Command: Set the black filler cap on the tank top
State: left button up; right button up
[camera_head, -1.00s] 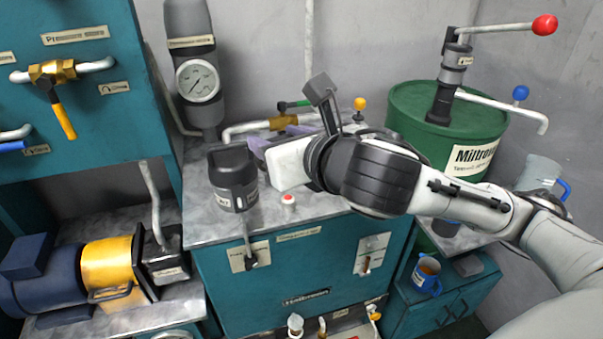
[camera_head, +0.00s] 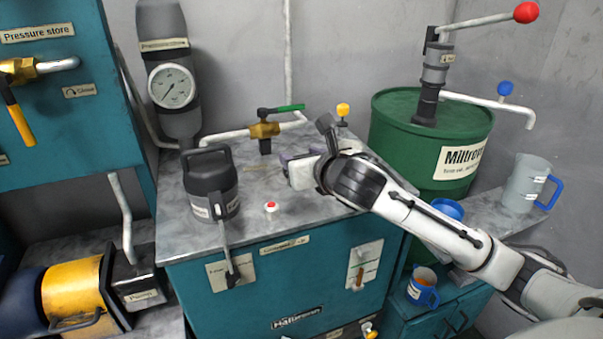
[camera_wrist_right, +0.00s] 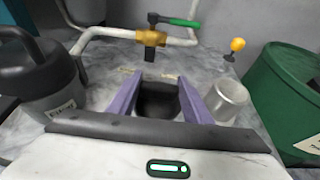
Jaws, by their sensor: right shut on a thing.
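My right gripper (camera_wrist_right: 157,103) reaches in from the right, low over the grey tank top (camera_head: 258,185). In the right wrist view its purple fingers are shut on the black filler cap (camera_wrist_right: 158,98), a dark rounded piece. A short, silver metal cylinder (camera_wrist_right: 228,100) stands just right of the fingers. In the head view the fingers (camera_head: 290,157) show only in part, and my wrist hides the cap and the cylinder. I cannot tell whether the cap touches the tank top. My left gripper is not in view.
A black jug (camera_head: 211,185) stands left of the gripper. A red-topped button (camera_head: 270,207) is near the front edge. Behind are a brass valve with a green handle (camera_head: 291,107) and a yellow knob (camera_head: 343,110). A green drum (camera_head: 400,125) stands at the right.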

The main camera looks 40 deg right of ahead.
jog(key=shift+f+b, duration=0.3)
jog(key=shift+f, duration=1.3)
jog(key=shift+f, duration=0.1)
jog(key=o, duration=1.1)
jog(key=shift+s+r, duration=0.1)
jog(key=shift+r, duration=0.1)
jog(key=p+v, duration=0.1)
jog(key=v, duration=1)
jog(key=shift+s+r, duration=0.2)
jog(key=shift+s, duration=0.15)
jog(key=shift+a+f, duration=0.1)
